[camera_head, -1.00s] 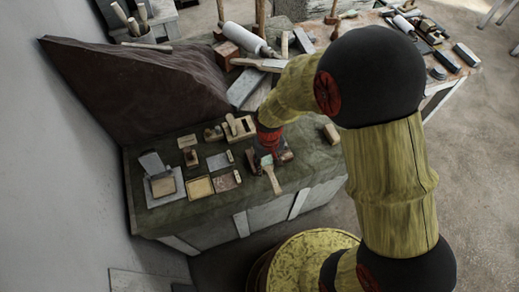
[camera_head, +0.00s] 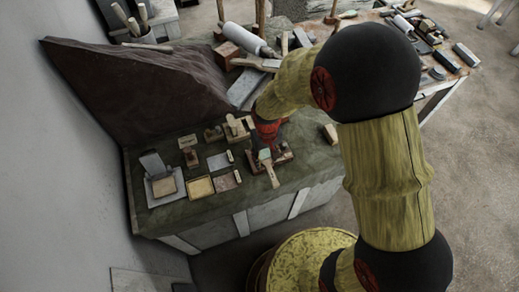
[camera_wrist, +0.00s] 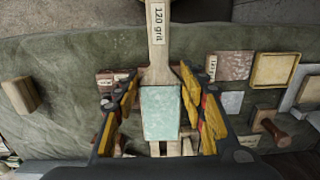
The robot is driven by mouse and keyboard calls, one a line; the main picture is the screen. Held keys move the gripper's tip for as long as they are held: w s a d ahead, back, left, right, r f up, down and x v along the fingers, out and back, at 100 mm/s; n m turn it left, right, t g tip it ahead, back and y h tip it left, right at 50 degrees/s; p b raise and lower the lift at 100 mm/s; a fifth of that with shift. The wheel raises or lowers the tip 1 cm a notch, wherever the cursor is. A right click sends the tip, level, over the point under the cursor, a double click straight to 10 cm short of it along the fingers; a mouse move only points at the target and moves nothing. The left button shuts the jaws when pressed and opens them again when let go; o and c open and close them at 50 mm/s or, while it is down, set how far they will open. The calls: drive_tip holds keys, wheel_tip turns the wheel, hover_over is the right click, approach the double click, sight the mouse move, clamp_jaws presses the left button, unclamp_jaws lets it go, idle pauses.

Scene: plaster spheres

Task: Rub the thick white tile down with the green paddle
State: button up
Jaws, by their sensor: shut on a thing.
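The green paddle (camera_wrist: 160,112) has a pale green face and a light wooden handle marked "120 grit". In the wrist view it lies between the fingers of my gripper (camera_wrist: 160,105), its handle pointing up the picture. My gripper (camera_head: 265,140) is shut on it, though the exact contact is hard to see. The paddle (camera_head: 265,157) also shows in the head view, over a brown wooden piece on the bench. I cannot tell for sure which piece is the thick white tile. A pale grey tile (camera_wrist: 232,102) lies right of the paddle in the wrist view.
A speckled pinkish tile (camera_wrist: 233,65) and a yellow-framed tile (camera_wrist: 274,70) lie to the right. A wooden-handled tool (camera_wrist: 270,127) stands near them. A wooden block (camera_wrist: 20,95) sits at the left. The green cloth (camera_wrist: 60,75) between block and paddle is mostly clear.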

sight(263, 153)
drive_tip(key=shift+w, duration=0.1)
drive_tip(key=shift+w+a+f, duration=0.1)
drive_tip(key=shift+w+a, duration=0.1)
drive_tip(key=shift+w, duration=0.45)
drive_tip(key=shift+w+a, duration=0.15)
drive_tip(key=shift+w, duration=0.5)
drive_tip(key=shift+f+b, duration=0.6)
drive_tip(key=shift+w, duration=0.1)
